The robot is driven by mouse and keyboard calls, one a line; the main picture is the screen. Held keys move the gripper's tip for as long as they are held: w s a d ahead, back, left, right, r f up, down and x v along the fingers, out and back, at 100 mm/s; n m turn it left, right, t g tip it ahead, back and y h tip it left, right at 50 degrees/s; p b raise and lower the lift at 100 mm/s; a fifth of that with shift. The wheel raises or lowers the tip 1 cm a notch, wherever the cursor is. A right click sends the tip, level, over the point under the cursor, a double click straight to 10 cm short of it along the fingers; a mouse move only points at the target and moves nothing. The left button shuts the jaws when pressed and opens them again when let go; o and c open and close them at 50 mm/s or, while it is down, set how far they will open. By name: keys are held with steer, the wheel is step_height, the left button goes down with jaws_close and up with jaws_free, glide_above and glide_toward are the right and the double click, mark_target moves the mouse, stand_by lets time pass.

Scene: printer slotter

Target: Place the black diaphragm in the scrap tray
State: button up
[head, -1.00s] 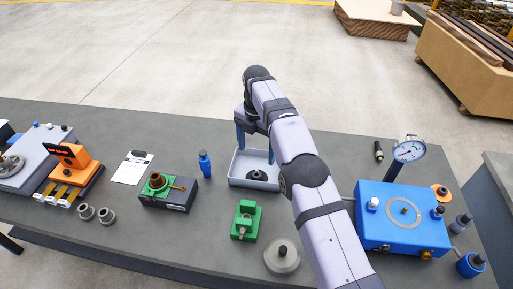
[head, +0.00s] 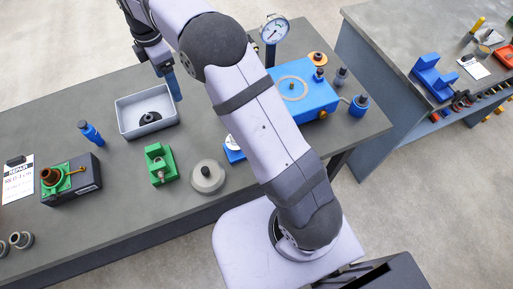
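A pale grey open tray (head: 127,127), which looks like the scrap tray, stands on the workbench at left centre in the head view. A black round piece with a raised middle, which looks like the black diaphragm (head: 150,118), lies inside it on the tray floor. My gripper (head: 174,88) has blue fingers and hangs near the tray's back right corner, apart from the black piece. The fingers overlap in this view, so I cannot tell how far apart they are. I see nothing held between them.
A green fixture (head: 160,165) and a grey round part (head: 207,177) stand in front of the tray. A blue bottle (head: 91,133) is left of it. A blue machine (head: 305,95) with a gauge (head: 274,29) is to the right, partly behind my arm.

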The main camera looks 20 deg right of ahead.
steer(key=s+d+f+m, duration=0.1)
steer(key=s+d+m, duration=0.4)
steer(key=s+m, duration=0.2)
steer(key=s+d+f+m, duration=0.2)
steer(key=s+d+m, duration=0.3)
steer(key=s, duration=0.6)
steer(key=s+d+f+m, duration=0.2)
steer(key=s+d+m, duration=0.3)
steer(key=s+m, duration=0.3)
steer(key=shift+s+d+f+m, duration=0.15)
steer(key=shift+s+d+m, duration=0.15)
steer(key=shift+s, duration=0.75)
